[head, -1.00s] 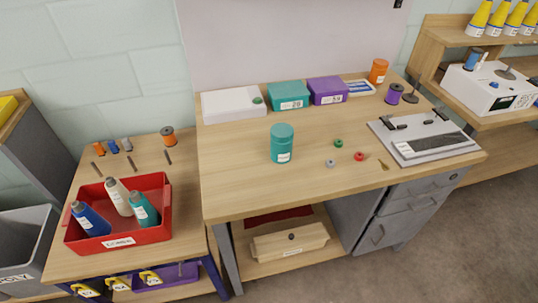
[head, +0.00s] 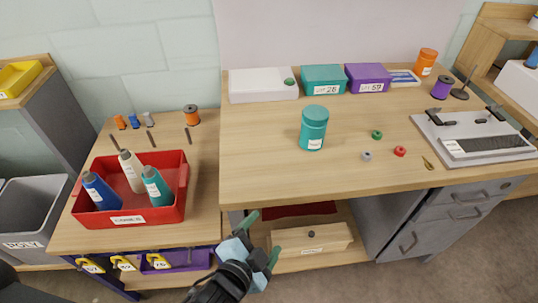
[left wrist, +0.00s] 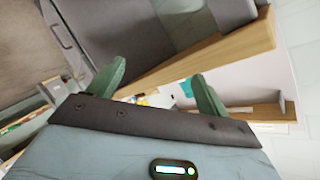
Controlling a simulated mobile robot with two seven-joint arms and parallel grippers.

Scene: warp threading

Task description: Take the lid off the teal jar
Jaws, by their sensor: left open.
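The teal jar (head: 313,133) stands upright on the wooden workbench, with its teal lid (head: 315,112) on top and a white label low on its front. My left gripper (head: 262,237) is in the head view below the bench's front edge, in front of the lower shelf. It is open and empty, well below and to the left of the jar. Its two green fingers also show apart in the left wrist view (left wrist: 160,85), where the jar cannot be made out. My right gripper is in neither view.
The workbench (head: 260,165) is clear around the jar's left and front. Small grey, red and green pieces lie to its right. Teal (head: 323,79) and purple (head: 367,78) boxes stand behind. A red bin (head: 177,210) with several cones sits on the lower left table.

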